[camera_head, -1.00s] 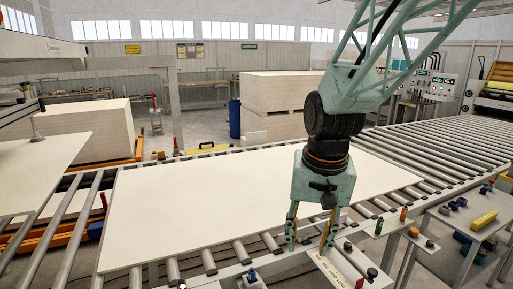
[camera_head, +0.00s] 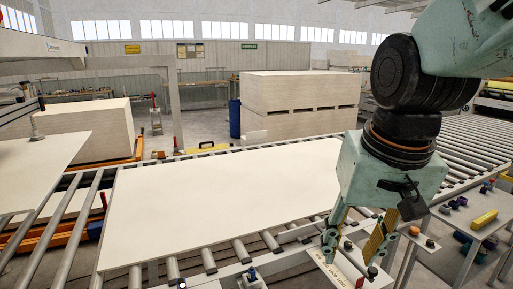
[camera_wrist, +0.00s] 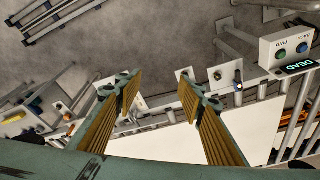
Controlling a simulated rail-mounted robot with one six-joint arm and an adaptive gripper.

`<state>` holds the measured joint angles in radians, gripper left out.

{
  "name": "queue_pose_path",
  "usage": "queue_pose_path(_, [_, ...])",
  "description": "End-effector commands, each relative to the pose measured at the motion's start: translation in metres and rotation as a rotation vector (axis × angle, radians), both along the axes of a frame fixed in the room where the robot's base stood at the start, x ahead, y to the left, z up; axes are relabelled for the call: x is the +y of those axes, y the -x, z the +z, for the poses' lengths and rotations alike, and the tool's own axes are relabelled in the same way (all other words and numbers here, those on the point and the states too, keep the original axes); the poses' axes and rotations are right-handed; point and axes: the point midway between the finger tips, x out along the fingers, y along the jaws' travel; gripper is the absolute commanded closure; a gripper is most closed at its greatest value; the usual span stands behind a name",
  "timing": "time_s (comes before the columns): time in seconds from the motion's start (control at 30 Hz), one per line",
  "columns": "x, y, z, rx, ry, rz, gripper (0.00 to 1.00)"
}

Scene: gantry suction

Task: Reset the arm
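My gripper (camera_head: 352,246) hangs from my green arm at the right of the head view, tilted, with its fingers pointing down by the front edge of the roller conveyor. In the wrist view my gripper (camera_wrist: 157,88) shows two fingers with yellow ribbed pads spread apart. Nothing is between them. A narrow control panel (camera_head: 340,268) with knobs lies just below and behind the fingertips in the head view. I cannot tell the exact height of the fingertips above it.
A large pale board (camera_head: 210,205) lies on the roller conveyor (camera_head: 468,150). A side bench (camera_head: 455,222) with a yellow block (camera_head: 484,220) and small coloured parts stands at the right. Board stacks (camera_head: 300,95) stand behind. A control box (camera_wrist: 288,46) shows in the wrist view.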

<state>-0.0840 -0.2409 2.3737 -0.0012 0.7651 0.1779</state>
Motion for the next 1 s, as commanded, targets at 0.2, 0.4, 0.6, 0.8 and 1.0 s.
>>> queue_pose_path(0.2, [-0.009, 0.030, 0.011, -0.023, 0.007, 0.016, 0.64])
queue_pose_path(0.4, [-0.016, 0.057, 0.018, -0.042, 0.015, 0.032, 0.64])
queue_pose_path(0.6, [-0.022, 0.084, 0.023, -0.060, 0.024, 0.048, 0.64])
queue_pose_path(0.8, [-0.027, 0.111, 0.026, -0.077, 0.033, 0.064, 0.64])
queue_pose_path(1.0, [-0.031, 0.134, 0.027, -0.093, 0.042, 0.078, 0.64])
